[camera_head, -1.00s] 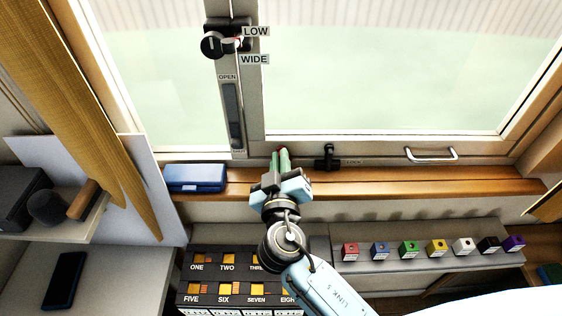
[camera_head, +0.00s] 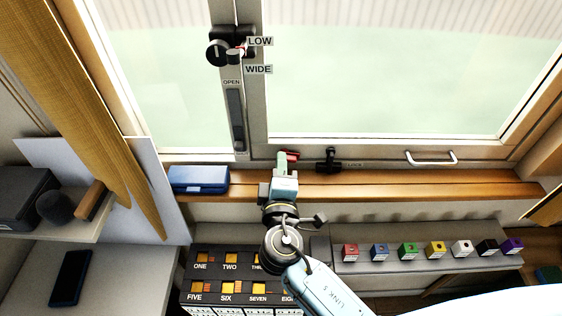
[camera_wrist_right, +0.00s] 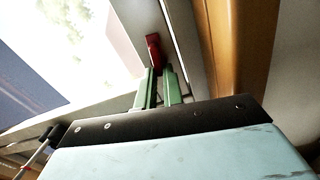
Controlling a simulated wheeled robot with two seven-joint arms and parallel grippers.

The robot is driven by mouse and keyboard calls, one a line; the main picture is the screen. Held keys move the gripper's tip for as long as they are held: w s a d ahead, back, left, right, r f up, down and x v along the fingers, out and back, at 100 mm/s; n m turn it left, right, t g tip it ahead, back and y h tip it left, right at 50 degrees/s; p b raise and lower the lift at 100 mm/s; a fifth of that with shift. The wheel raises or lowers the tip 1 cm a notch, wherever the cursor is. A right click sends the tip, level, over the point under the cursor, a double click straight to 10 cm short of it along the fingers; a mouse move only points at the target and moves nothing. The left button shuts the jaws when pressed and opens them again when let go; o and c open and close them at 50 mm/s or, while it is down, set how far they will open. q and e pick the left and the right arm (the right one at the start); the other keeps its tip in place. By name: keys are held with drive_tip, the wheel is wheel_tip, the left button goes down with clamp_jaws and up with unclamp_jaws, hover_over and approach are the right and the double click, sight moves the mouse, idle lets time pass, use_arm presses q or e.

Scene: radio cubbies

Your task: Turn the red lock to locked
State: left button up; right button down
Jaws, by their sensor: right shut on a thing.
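The red lock (camera_head: 292,156) is a small red lever low on the window frame, just above the wooden sill. In the right wrist view the red lock (camera_wrist_right: 153,47) stands out from the pale frame at the ends of the green fingers. My right gripper (camera_head: 282,160) reaches up to it from below and is shut on it. In the wrist view the right gripper's fingertips (camera_wrist_right: 159,72) meet the lower end of the lever and partly hide it. My left gripper is not in view.
A black latch (camera_head: 328,160) sits right of the lock, with a silver handle (camera_head: 431,158) further right. A blue case (camera_head: 199,179) lies on the sill at left. A row of coloured blocks (camera_head: 408,251) stands on the shelf at lower right.

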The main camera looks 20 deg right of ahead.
drive_tip(key=shift+n, duration=0.8)
drive_tip(key=shift+f, duration=0.1)
drive_tip(key=c, duration=1.5)
unclamp_jaws()
drive_tip(key=shift+b+v, duration=0.95)
drive_tip(key=shift+v, duration=5.75)
